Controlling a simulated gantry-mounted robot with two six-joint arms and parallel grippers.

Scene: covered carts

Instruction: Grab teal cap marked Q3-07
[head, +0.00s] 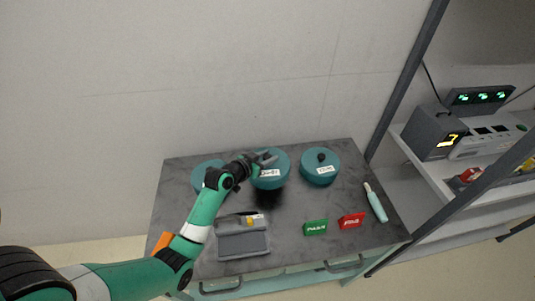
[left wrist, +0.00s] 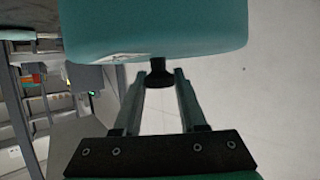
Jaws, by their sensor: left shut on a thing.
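Three round teal caps show in the head view: a left one (head: 203,178) partly behind my arm, a middle one (head: 272,182) and a right one (head: 320,174) with a black knob. The middle and right caps carry white labels too small to read surely. My left gripper (head: 264,158) is at the top of the middle cap. In the left wrist view its fingers (left wrist: 160,78) are shut on the black knob of a teal cap (left wrist: 155,30). A dark patch lies below the middle cap; I cannot tell surely how high it is. My right gripper is not in view.
The caps are at the back of a dark grey cart top (head: 285,235). A grey box (head: 243,243), a green tag (head: 315,227), a red tag (head: 351,220) and a pale teal handheld tool (head: 376,203) lie nearer the front. A rack with devices (head: 436,134) stands at right.

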